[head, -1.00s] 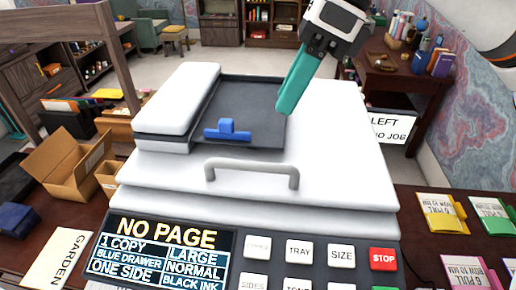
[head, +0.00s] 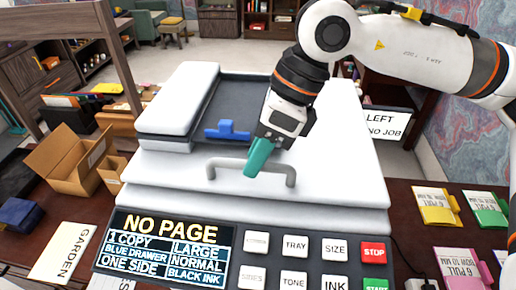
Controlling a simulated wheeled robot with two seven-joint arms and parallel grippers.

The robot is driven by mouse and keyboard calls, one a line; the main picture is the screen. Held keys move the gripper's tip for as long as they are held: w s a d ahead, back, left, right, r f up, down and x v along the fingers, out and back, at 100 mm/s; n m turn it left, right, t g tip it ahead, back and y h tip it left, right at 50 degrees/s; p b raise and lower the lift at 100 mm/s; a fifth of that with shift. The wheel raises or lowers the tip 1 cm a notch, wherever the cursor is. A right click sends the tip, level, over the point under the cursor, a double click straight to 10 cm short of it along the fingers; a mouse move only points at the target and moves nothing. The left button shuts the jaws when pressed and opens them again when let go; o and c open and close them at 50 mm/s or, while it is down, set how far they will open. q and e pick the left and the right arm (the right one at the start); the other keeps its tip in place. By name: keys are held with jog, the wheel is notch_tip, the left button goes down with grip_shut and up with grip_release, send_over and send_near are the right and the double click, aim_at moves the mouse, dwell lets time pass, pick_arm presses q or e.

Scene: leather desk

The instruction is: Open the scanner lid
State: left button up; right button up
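The scanner's white lid (head: 338,183) is down, lying flat on the machine. A grey bar handle (head: 225,162) stands at its front edge. My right gripper (head: 255,168) points down at the handle, its teal fingers covering part of the bar right of the middle. I see the fingers nearly edge-on, so the gap between them and any contact with the bar are hidden. My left gripper is not in view.
A feeder tray with a blue guide (head: 227,130) is on top of the lid. The control panel with a NO PAGE display (head: 170,245) and several buttons is in front. Cardboard boxes (head: 72,160) stand left; yellow, green and pink packets (head: 438,207) lie right.

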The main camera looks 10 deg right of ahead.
grip_shut()
